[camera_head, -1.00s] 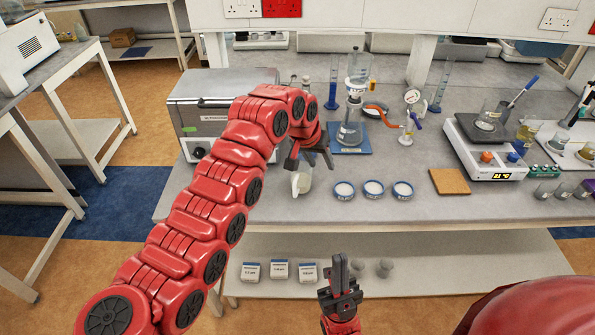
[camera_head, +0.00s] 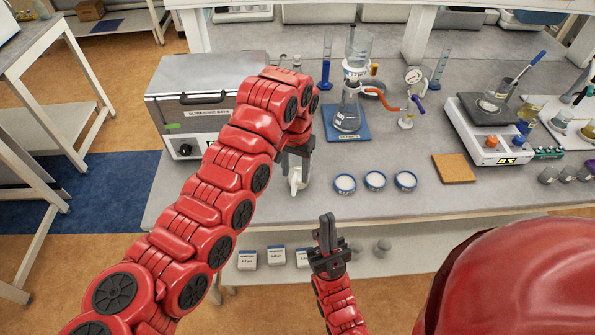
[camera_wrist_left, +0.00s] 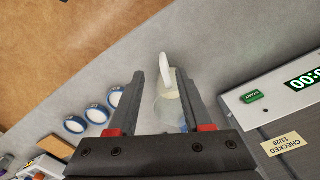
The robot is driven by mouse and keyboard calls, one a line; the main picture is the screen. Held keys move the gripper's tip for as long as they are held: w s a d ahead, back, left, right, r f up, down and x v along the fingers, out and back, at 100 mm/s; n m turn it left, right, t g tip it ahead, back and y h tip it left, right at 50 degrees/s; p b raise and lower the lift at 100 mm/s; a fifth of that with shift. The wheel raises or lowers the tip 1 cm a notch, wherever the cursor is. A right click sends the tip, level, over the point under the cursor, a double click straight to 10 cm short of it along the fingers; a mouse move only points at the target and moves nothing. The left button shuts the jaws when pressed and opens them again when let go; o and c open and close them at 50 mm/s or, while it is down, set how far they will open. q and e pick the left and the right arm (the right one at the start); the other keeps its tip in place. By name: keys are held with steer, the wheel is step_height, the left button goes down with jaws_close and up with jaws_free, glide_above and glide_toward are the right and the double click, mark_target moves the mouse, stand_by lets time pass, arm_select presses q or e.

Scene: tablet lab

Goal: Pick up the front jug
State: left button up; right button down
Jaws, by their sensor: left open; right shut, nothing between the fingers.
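The front jug (camera_head: 294,184) is a small pale, translucent jug with a white handle, standing near the front edge of the bench, in front of the ultrasonic bath. My left gripper (camera_head: 297,168) is above it, pointing down and partly covering it. In the left wrist view the jug (camera_wrist_left: 172,100) shows between the two open fingers of the left gripper (camera_wrist_left: 168,88), with its handle toward the top of the picture. I cannot tell whether the fingers touch it. My right gripper (camera_head: 327,232) is shut and empty, in front of the bench edge.
The ultrasonic bath (camera_head: 190,110) stands just behind and left of the jug. Several blue-rimmed dishes (camera_head: 375,180) sit to its right. A filter flask (camera_head: 348,108) on a blue plate stands behind them. A cork mat (camera_head: 453,168) and a scale (camera_head: 490,145) are farther right.

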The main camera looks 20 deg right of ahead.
mark_target(293, 194)
arm_select(q)
step_height(293, 194, down, 4)
steer(key=shift+s+f+p, duration=0.15)
steer(key=shift+f+p, duration=0.05)
steer(key=shift+p, duration=0.5)
steer(key=shift+f, duration=0.2)
steer(key=shift+a+f+p, duration=0.1)
steer(key=shift+f+p, duration=0.1)
steer(key=shift+p, duration=0.25)
steer(key=shift+a+f+p, duration=0.25)
steer(key=shift+f+p, duration=0.65)
steer(key=shift+p, duration=0.15)
steer(key=shift+w+f, duration=0.2)
steer(key=shift+f, duration=1.25)
jaws_close()
